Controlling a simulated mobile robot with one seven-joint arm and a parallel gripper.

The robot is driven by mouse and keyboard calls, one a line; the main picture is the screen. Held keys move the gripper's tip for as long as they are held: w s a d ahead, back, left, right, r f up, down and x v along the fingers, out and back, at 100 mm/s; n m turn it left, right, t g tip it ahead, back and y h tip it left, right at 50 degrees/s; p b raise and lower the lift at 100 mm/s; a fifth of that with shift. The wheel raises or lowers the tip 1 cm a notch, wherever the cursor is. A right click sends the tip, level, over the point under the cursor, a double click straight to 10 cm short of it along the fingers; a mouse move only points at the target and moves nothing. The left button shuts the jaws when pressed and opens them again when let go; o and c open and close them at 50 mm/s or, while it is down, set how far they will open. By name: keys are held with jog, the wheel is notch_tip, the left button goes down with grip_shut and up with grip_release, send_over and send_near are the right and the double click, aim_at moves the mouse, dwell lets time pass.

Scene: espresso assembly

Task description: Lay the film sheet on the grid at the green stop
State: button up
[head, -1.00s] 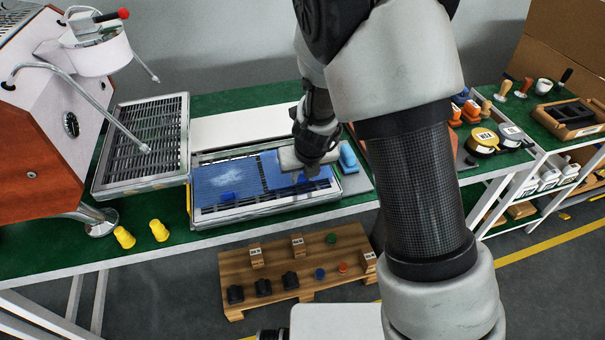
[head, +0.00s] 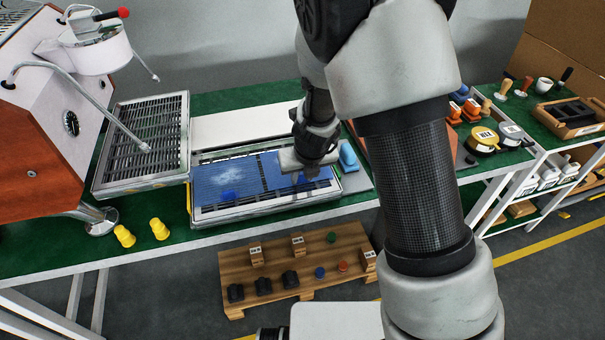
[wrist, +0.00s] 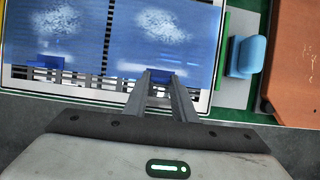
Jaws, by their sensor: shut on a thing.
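The film sheet (wrist: 50,25) is a translucent blue sheet with whitish patches and small blue tabs on its near edge. It also shows in the head view (head: 218,180), spread over the grid (head: 262,206), whose slats show along the near side. My gripper (wrist: 160,76) is shut on the sheet's right near tab, at the near edge of the grid. A narrow green strip (wrist: 224,50), which looks like the green stop, runs along the grid's right side, close to the sheet's right edge. Whether the sheet fully rests on the grid I cannot tell.
A light-blue block (wrist: 247,56) stands just right of the green strip. An orange-brown panel (wrist: 296,60) lies further right. The espresso machine (head: 50,120) and its slatted drip tray (head: 140,145) stand left.

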jog(key=shift+f, duration=0.3)
dwell(0.5)
jog(key=o, duration=1)
jog(key=shift+o, duration=0.5)
jog(key=shift+o, duration=1.1)
jog(key=shift+r, duration=0.15)
jog(key=p+v, duration=0.5)
jog(key=v, duration=0.1)
jog(key=shift+s+r, duration=0.2)
jog(key=shift+r, duration=0.1)
jog(key=shift+d, duration=0.1)
